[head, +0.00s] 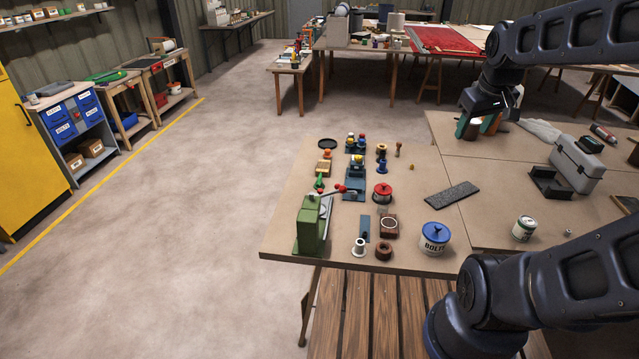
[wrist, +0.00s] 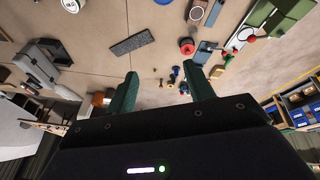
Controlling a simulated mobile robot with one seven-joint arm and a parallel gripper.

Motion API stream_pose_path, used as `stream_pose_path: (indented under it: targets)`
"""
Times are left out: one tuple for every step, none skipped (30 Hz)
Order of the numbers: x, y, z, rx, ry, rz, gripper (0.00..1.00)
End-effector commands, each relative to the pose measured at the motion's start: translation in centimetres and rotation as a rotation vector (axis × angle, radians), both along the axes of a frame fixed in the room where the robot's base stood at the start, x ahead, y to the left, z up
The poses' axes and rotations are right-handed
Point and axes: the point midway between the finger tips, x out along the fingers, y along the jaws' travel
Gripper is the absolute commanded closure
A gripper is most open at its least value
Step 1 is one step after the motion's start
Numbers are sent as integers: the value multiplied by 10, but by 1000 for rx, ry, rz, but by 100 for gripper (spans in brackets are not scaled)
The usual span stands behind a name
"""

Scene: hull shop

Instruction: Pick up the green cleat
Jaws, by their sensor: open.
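The green cleat (head: 319,181) is a small green piece near the left edge of the worktable, just behind the green lever press (head: 313,225). It looks apart from the press, though the lever passes close by on its right. My gripper (head: 479,125) is open, with teal fingers, above the back of the table, far to the right of the cleat. In the wrist view my gripper (wrist: 162,88) shows empty space between its fingers. The green press (wrist: 290,15) is at the top right there; I cannot clearly make out the cleat in that view.
Near the cleat are an orange-topped piece (head: 324,168), blue fittings (head: 357,165), a red-lidded pot (head: 382,193) and a black dish (head: 327,144). A dark slab (head: 451,195), a bolts tin (head: 435,238) and a grey toolbox (head: 577,165) lie rightward. Open floor borders the table's left.

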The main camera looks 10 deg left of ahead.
Motion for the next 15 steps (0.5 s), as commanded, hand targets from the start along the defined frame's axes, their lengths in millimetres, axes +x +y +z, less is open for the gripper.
stream_pose_path:
  targets:
    - [14, 6, 0, -22, 13, 61, 47]
    - [21, 10, 0, -35, 19, 99, 47]
    - [30, 15, 0, -53, 27, 149, 47]
    - [38, 19, -1, -65, 33, 186, 47]
    - [45, 23, -1, -77, 38, 224, 47]
    - [54, 29, -2, -93, 46, 275, 47]
    - [62, 33, -3, -106, 51, 314, 47]
    - [69, 38, -4, -117, 55, 351, 47]
    - [78, 44, -6, -132, 63, 402, 47]
    - [86, 49, -7, -143, 67, 440, 47]
    - [93, 54, -9, -155, 73, 479, 47]
    - [102, 60, -11, -170, 78, 528, 47]
    - [109, 65, -14, -180, 84, 567, 47]
    - [116, 70, -16, -190, 89, 606, 47]
    - [125, 78, -19, -204, 95, 657, 47]
